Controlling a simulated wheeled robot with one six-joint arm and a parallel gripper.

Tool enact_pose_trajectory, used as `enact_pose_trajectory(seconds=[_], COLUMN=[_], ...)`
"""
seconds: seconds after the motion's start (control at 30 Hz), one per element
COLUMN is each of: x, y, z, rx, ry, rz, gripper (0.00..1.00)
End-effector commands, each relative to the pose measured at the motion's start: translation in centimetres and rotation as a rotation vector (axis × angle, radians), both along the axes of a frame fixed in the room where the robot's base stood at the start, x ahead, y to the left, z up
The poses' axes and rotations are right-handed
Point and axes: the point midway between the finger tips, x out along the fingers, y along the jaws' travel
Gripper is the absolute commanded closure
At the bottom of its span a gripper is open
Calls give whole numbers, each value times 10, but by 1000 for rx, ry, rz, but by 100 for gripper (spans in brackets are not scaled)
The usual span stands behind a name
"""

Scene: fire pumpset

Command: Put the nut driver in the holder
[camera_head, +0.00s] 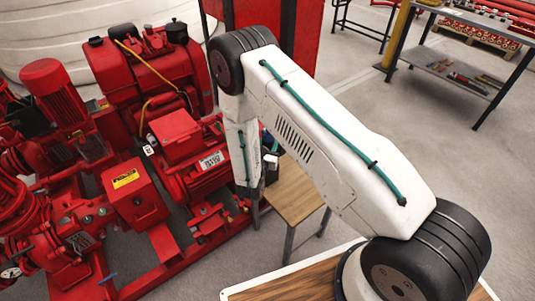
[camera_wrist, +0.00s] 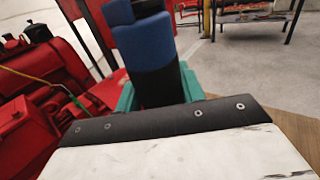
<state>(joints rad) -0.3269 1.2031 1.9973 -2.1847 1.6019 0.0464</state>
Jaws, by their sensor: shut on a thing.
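In the wrist view a blue and black handle (camera_wrist: 146,45), apparently the nut driver, stands upright in front of the camera. My gripper (camera_wrist: 158,92) is shut on it, with teal parts showing on both sides of its black lower section. The tool's lower end is hidden behind the white and black body in front of the camera. In the head view my arm hides most of the gripper and the tool. No holder can be clearly made out; a small dark object (camera_head: 271,168) beside my arm is too small to identify.
A small wooden-topped table (camera_head: 295,203) stands below my arm. The red pumpset (camera_head: 125,180) fills the left side, close to the arm. A workbench (camera_head: 475,60) with tools on its shelf stands at the far right. Grey floor between is clear.

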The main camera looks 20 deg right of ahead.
Motion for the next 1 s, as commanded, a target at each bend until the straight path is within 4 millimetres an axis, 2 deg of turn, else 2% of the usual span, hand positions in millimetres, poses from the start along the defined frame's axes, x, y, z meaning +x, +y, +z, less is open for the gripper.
enact_pose_trajectory(seconds=[0.33, 0.7, 0.73, 0.8, 1.0], x=[0, 1, 0, 0, 0], y=[0, 0, 0, 0, 0], z=[-40, -44, -45, -44, -44], rx=[0, 0, 1, 1, 1], ry=[-2, -3, -1, -1, -1], rz=[0, 1, 1, 1, 1], gripper=[89, 89, 59, 40, 40])
